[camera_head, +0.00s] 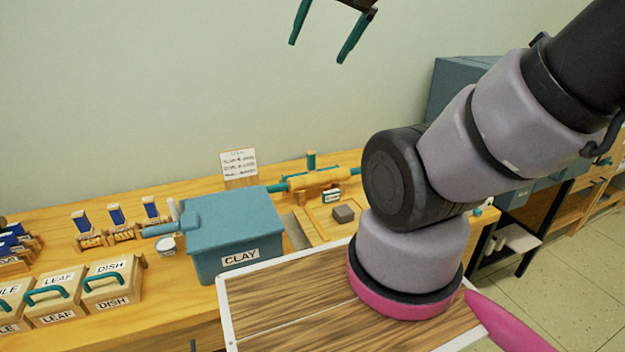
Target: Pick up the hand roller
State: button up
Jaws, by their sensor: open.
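A yellow roller with teal handles (318,180), which looks like the hand roller, lies on the wooden bench behind and to the right of the blue clay bin. Its right end comes close to my arm in the picture, and a short teal upright piece shows behind it. My gripper (317,53) is at the top edge of the view, high against the wall and well above the roller. Its two teal fingers are spread apart with nothing between them. Its upper part is cut off by the frame.
The blue bin marked CLAY (235,235) stands in front of the roller. A small grey block (343,214) sits in a wooden tray nearby. Labelled boxes with teal handles (60,300) and blue-topped stamps (115,216) fill the left. A sign card (238,165) stands behind.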

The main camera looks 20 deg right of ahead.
dwell(0.3)
jog(key=c, duration=0.4)
jog(key=shift+w+r, duration=0.1)
jog(key=shift+w, duration=0.2)
jog(key=shift+c, duration=0.6)
jog(key=m+g+h, duration=0.2)
jog(key=m+g, duration=0.5)
jog(key=m, duration=0.7)
send_over(311, 161)
jog(key=w, duration=0.1)
notch_tip(311, 161, down, 33)
jog(key=shift+d+r, duration=0.1)
notch_tip(311, 161, down, 6)
jog(key=shift+w+r, duration=0.1)
jog(key=shift+r, duration=0.05)
jog(key=shift+d+f, duration=0.2)
jog(key=shift+f, duration=2.6)
